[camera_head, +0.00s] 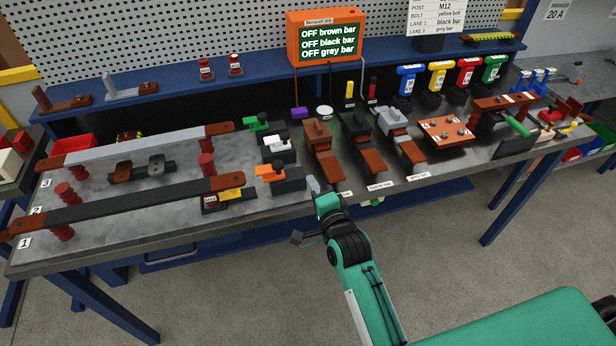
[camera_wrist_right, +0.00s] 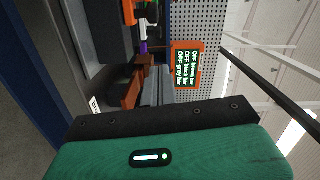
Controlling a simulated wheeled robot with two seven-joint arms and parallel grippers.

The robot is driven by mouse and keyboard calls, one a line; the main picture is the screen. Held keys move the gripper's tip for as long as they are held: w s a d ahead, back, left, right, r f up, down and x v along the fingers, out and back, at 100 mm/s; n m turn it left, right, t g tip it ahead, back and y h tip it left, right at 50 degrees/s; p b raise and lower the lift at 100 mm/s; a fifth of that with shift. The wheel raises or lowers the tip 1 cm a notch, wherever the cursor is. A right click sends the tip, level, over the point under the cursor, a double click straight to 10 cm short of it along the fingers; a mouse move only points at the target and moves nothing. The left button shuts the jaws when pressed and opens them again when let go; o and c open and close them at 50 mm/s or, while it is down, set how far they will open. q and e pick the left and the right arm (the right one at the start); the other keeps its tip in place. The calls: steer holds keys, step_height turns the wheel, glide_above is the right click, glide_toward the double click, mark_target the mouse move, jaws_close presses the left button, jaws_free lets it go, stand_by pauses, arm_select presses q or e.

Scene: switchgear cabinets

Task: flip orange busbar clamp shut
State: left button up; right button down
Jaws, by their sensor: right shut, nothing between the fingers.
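The orange busbar clamp (camera_head: 269,172) is at the front middle of the bench, on a dark base block, in the head view. Its orange arm points left, clear of the long black bar's right end. My right gripper (camera_head: 313,186) is just right of this clamp's base, low over the bench's front edge. Its fingers are shut and empty; whether they touch the base cannot be told. My left gripper is not in view.
White (camera_head: 277,142) and green (camera_head: 256,123) clamps stand behind the orange one. A black bar (camera_head: 130,204) and a grey bar (camera_head: 140,150) lie on red posts at left. The brown switch block (camera_head: 320,140) is close at right. The orange-framed display (camera_head: 328,38) reads OFF for all bars.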

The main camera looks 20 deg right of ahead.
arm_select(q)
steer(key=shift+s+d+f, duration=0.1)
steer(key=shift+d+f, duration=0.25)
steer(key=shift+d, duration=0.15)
arm_select(e)
steer(key=s, duration=0.1)
steer(key=s+d, duration=0.1)
steer(key=s, duration=0.1)
steer(key=shift+s+r, duration=0.1)
steer(key=shift+s, duration=0.05)
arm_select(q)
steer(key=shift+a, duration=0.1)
